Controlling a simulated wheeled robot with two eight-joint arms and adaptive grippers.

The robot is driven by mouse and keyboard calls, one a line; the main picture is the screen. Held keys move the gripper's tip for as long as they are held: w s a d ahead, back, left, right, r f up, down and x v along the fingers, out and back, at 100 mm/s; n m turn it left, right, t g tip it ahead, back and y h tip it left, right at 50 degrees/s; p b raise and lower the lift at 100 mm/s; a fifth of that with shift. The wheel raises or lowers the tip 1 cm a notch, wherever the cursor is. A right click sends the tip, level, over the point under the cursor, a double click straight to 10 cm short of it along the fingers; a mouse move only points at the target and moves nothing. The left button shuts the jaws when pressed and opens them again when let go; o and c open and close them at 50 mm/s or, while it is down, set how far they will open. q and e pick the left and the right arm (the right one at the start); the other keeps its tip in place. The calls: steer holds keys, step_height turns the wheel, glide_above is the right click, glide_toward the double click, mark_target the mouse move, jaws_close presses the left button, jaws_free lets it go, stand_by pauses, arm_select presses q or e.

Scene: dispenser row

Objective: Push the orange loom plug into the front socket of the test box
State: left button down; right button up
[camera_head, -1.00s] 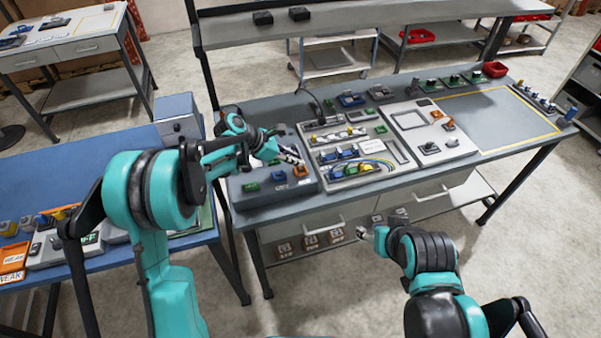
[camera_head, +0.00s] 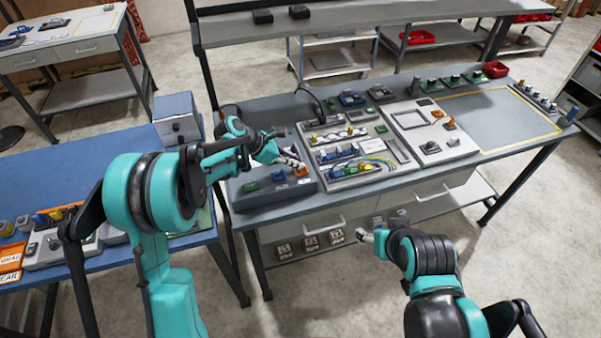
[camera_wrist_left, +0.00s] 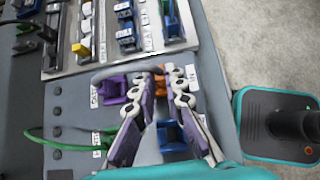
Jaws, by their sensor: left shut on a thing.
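In the left wrist view, the fingers (camera_wrist_left: 168,76) hide most of the plug. Orange (camera_head: 301,172) also shows at the fingertips in the head view, where I cannot separate plug from socket or tell how deep the plug sits. My right gripper (camera_head: 362,235) hangs in front of the bench; its jaws are too small to judge.
A purple piece (camera_wrist_left: 112,88) and a blue piece (camera_wrist_left: 172,134) on the box are close to the fingers. A grey cable arcs beside them, and a green cable (camera_wrist_left: 60,145) runs at left. A panel of coloured connectors (camera_head: 345,152) adjoins the box.

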arm_select(q)
steer(key=shift+f, duration=0.2)
stand_by(0.4)
steer(key=c, duration=1.3)
jaws_free()
steer(key=shift+r, duration=0.1)
step_height(320, 180, up, 7)
steer(key=p, duration=0.3)
steer(key=shift+p, duration=0.4)
